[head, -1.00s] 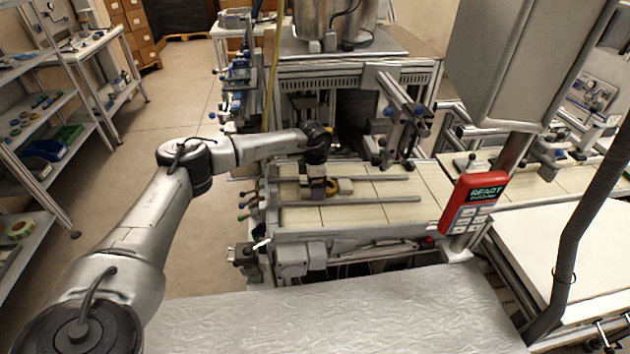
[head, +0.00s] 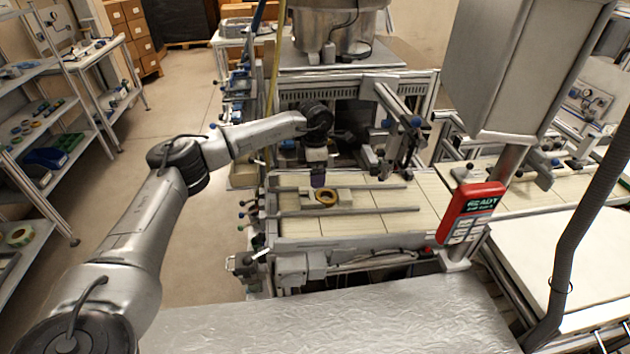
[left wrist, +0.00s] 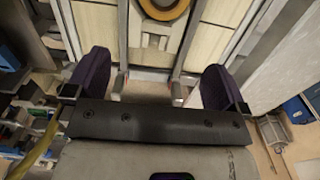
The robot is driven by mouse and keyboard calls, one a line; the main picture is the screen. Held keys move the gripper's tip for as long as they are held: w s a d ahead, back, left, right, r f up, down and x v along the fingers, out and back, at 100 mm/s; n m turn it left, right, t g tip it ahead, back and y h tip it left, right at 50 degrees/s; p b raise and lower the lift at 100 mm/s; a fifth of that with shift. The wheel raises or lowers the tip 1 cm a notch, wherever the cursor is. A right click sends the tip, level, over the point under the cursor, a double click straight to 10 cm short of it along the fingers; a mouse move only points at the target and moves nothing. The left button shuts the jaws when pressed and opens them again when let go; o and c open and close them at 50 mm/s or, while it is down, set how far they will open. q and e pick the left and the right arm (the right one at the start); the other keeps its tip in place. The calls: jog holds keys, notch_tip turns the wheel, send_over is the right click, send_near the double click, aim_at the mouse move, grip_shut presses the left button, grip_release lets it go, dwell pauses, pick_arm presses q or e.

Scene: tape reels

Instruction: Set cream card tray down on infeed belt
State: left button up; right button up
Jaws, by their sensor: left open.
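The cream card tray (head: 344,197) lies flat on the cream slatted infeed belt (head: 432,201), between two grey guide rails. A yellow-brown tape reel (head: 326,203) sits on the tray. The tray (left wrist: 150,57) and part of the reel (left wrist: 166,12) also show at the top of the left wrist view. My left gripper (head: 317,179) is above and just behind the tray, apart from it. In the left wrist view, its two purple fingers (left wrist: 155,82) are wide apart with nothing held between them. My right gripper is in neither view.
The guide rails (head: 395,209) run along the belt. A bracketed fixture (head: 397,150) stands at the belt's back, right of my gripper. A red READY panel (head: 471,212) stands at front right. The silver-covered surface (head: 330,325) in front is clear, as is the belt right of the tray.

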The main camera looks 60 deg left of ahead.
pick_arm(q)
jog(key=shift+r, duration=1.35)
